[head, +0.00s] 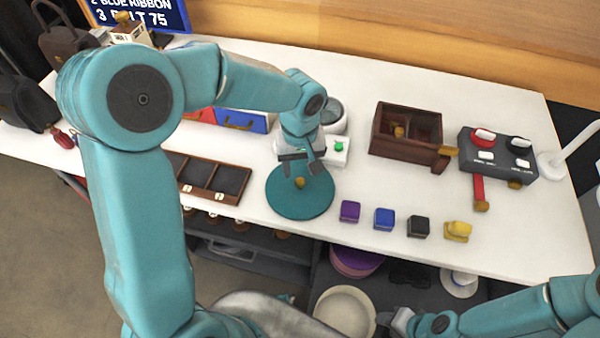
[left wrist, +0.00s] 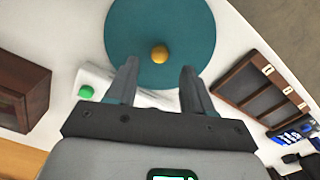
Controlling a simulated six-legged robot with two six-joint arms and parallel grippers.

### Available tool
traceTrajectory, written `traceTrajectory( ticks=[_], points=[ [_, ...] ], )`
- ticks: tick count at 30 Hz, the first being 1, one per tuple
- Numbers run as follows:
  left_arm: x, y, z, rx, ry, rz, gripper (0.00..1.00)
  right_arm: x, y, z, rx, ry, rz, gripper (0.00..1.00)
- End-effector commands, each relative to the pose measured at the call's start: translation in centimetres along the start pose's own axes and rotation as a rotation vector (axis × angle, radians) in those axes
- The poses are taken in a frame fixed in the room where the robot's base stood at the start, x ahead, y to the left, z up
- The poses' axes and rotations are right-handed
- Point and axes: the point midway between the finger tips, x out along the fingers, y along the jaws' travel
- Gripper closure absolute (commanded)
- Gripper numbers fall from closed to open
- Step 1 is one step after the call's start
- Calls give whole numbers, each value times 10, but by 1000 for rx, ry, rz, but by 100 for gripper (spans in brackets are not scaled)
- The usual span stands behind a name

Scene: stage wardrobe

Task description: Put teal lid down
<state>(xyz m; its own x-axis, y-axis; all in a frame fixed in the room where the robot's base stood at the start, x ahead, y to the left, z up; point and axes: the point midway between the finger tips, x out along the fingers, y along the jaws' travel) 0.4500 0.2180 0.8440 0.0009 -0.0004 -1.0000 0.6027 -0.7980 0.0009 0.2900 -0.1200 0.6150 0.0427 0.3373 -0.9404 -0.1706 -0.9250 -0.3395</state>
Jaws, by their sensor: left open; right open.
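The teal lid (head: 302,208), a round disc with a small gold knob, lies flat on the white table near its front edge. It also shows in the left wrist view (left wrist: 195,30), with the knob just beyond my fingertips. My left gripper (head: 300,176) is open over the lid, its fingers pointing down around or just above the knob; the exact height is hard to tell. The fingers show apart and empty in the left wrist view (left wrist: 159,75). My right gripper (head: 392,318) is low at the bottom right, below the table's front edge, away from the lid.
A dark divided tray (head: 243,185) lies left of the lid. A white box with a green button (head: 338,158) is close behind it. Purple (head: 349,211), blue (head: 384,218), black and yellow blocks line the front right. A brown wooden box (head: 378,133) and a grey switch box (head: 500,153) stand farther right.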

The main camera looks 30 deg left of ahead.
Motion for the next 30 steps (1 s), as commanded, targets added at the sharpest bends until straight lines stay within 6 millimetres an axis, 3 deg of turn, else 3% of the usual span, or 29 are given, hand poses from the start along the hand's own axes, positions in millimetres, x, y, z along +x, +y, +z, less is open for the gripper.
traceTrajectory(
  ticks=[3, 10, 30],
  points=[
    [-31, 1, 0, 1, 3, 3, 48, -4, -2, 0, 0, 0, 0, 57],
    [-67, 0, 0, 0, 1, 2, 48, -7, -3, 0, 0, 0, 0, 57],
    [-74, 0, 0, 1, -1, 0, 48, -8, -3, 0, 0, 0, 0, 57]
  ],
)
